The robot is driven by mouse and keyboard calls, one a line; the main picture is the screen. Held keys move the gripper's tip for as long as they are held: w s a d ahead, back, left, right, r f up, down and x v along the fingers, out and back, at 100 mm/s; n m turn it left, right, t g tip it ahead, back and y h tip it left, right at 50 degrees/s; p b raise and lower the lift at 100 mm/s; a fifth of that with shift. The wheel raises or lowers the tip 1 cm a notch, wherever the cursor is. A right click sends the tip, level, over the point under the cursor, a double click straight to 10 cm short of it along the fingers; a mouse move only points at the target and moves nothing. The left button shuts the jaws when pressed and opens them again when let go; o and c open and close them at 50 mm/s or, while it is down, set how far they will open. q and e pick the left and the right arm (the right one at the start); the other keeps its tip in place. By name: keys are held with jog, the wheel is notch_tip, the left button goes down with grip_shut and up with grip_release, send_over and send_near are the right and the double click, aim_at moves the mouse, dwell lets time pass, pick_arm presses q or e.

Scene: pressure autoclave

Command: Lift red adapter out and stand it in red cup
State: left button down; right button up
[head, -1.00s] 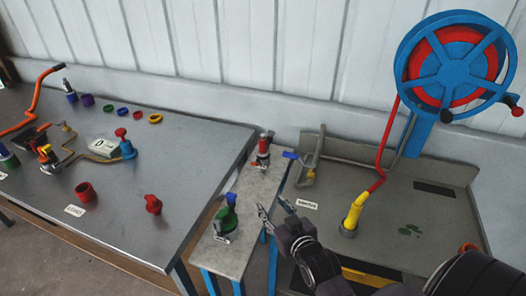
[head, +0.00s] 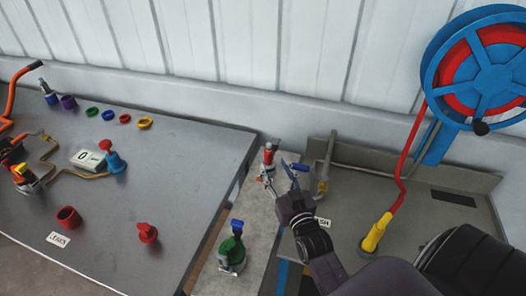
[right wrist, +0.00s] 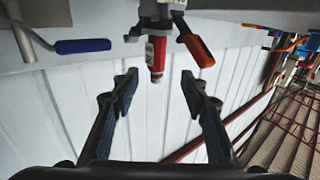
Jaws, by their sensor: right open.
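The red adapter (head: 268,157) stands upright in a small metal holder at the far end of a narrow grey stand. In the right wrist view the red adapter (right wrist: 157,55) appears inverted, with a pale label, and an orange-handled lever (right wrist: 200,50) is beside it. My right gripper (head: 277,174) is open at the stand's far end, close to the adapter. In the right wrist view, the adapter lies just beyond my open fingertips (right wrist: 160,78), roughly centred between them; I see no contact. The red cup (head: 68,217) stands open and apparently empty on the left table. My left gripper is not in view.
A red knobbed piece (head: 147,233) is right of the cup. A grey tray with a yellow-ended hose (head: 376,232) is on the right.

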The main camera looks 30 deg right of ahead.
aim_at(270, 155)
jog(key=shift+w+d, duration=0.1)
jog(key=shift+w, duration=0.25)
jog(key=shift+w+d, duration=0.1)
jog(key=shift+w, duration=0.25)
jog(key=p+x, duration=0.1)
jog(key=x, duration=0.1)
jog(key=shift+w+d+r, duration=0.15)
jog(key=shift+w+d, duration=0.05)
jog(key=shift+w, duration=0.1)
jog(key=x, duration=0.2)
jog(key=p+x, duration=0.1)
jog(key=shift+w+d+f, duration=0.25)
jog(key=shift+w+f, duration=0.05)
jog(key=shift+w, duration=0.2)
jog(key=c, duration=0.7)
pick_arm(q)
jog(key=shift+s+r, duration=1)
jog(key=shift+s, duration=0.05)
pick_arm(e)
grip_shut()
